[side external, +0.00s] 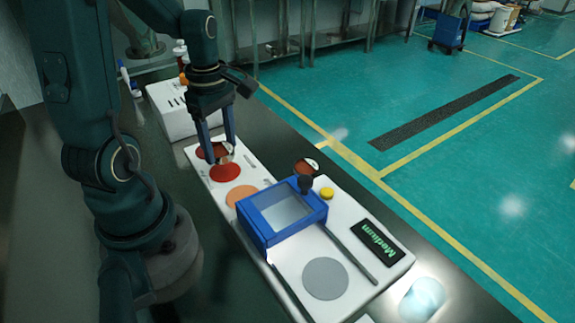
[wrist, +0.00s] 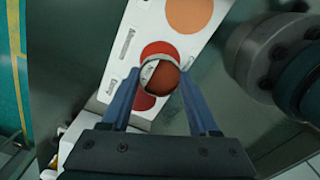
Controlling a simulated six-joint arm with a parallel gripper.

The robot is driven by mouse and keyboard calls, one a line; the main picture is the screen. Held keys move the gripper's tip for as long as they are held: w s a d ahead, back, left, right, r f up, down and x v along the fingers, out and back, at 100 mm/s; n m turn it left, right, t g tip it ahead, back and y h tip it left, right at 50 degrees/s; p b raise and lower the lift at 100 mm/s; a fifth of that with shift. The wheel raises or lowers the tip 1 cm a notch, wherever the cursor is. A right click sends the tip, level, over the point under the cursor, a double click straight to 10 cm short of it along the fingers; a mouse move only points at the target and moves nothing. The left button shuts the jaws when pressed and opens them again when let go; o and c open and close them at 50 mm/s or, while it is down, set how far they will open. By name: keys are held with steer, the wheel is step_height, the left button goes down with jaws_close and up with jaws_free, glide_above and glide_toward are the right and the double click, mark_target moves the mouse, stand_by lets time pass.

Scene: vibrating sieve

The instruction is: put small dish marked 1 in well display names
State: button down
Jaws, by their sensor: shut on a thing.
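My gripper (wrist: 158,82) is shut on a small round dish (wrist: 160,76) with a red-brown surface and a pale part bearing a small mark I cannot read. In the side view the gripper (side external: 220,150) holds the dish (side external: 225,149) over the far end of the white board, by the dark red circle (side external: 205,153) and the red circle (side external: 225,173). An orange circle (side external: 243,194) lies nearer. The display (side external: 382,242) reads "Medium" in green. A grey circle (side external: 325,279) lies on the white machine near it.
A blue-framed sieve tray (side external: 287,211) stands on the machine, with a black knob (side external: 305,184) and yellow button (side external: 327,193). Another small round dish (side external: 305,167) is behind it. A white slotted box (side external: 180,108) stands beyond the board. A glowing pale object (side external: 422,298) is at front right.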

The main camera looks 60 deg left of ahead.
mark_target(222, 155)
steer(key=shift+f, duration=1.95)
steer(key=shift+f, duration=0.15)
steer(key=shift+c, duration=0.7)
jaws_free()
step_height(222, 155, up, 12)
steer(key=f, duration=0.1)
steer(key=s+d+r+m+t, duration=0.2)
steer(key=d+m+t, duration=0.3)
steer(key=d+m, duration=0.9)
steer(key=shift+r+m+t, duration=0.3)
steer(key=shift+r+m, duration=0.25)
steer(key=shift+m, duration=3.75)
